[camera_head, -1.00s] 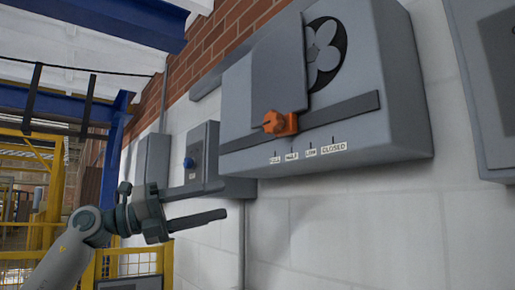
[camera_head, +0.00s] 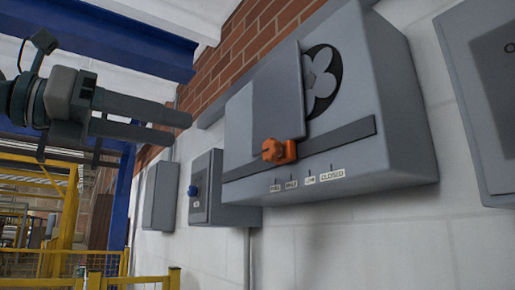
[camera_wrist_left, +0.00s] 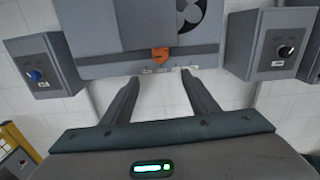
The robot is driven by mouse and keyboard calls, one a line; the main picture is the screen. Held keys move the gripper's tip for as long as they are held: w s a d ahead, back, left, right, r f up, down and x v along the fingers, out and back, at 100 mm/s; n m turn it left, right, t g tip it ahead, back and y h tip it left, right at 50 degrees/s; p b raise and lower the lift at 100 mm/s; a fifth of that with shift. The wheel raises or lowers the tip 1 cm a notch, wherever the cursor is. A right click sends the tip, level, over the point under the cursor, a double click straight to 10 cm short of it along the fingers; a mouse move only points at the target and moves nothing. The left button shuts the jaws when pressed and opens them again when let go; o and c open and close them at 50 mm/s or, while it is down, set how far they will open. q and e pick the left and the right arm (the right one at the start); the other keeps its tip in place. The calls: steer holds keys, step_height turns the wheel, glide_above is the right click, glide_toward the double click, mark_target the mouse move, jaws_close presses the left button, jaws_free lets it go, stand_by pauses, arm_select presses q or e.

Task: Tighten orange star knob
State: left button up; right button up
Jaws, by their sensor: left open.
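The orange star knob (camera_head: 280,150) sits on the slotted rail (camera_head: 345,130) of a grey wall box (camera_head: 385,95), at the lower edge of a grey sliding plate (camera_head: 265,100). In the left wrist view the knob (camera_wrist_left: 160,55) shows beyond and between the fingertips. My left gripper (camera_head: 184,128) is open and empty, with its two fingers apart. In the head view it is at the upper left, left of the knob and not touching it. Labels (camera_head: 308,181) below the rail mark positions, with "CLOSED" at the right end. My right gripper is not in view.
A smaller grey box with a blue knob (camera_head: 192,191) is on the wall to the left. Another grey box (camera_head: 490,90) is at the right edge. Yellow railings (camera_head: 110,282) stand at the lower left. The space before the knob looks clear.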

arm_select(q)
steer(key=shift+d, duration=0.1)
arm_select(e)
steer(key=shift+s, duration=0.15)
arm_select(q)
steer(key=p, duration=0.3)
glide_toward(267, 150)
steer(key=p+x, duration=0.3)
steer(key=x, duration=0.3)
steer(key=shift+w+d+r+p, duration=0.1)
steer(key=shift+w+d+p, duration=0.1)
steer(key=shift+d+p, duration=0.1)
steer(key=shift+w+d, duration=0.3)
steer(key=shift+d, duration=0.2)
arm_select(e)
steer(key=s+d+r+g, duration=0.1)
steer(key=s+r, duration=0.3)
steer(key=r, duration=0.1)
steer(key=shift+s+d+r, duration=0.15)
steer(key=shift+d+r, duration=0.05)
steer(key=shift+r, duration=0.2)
arm_select(q)
steer(key=c, duration=0.9)
steer(key=shift+c, duration=0.7)
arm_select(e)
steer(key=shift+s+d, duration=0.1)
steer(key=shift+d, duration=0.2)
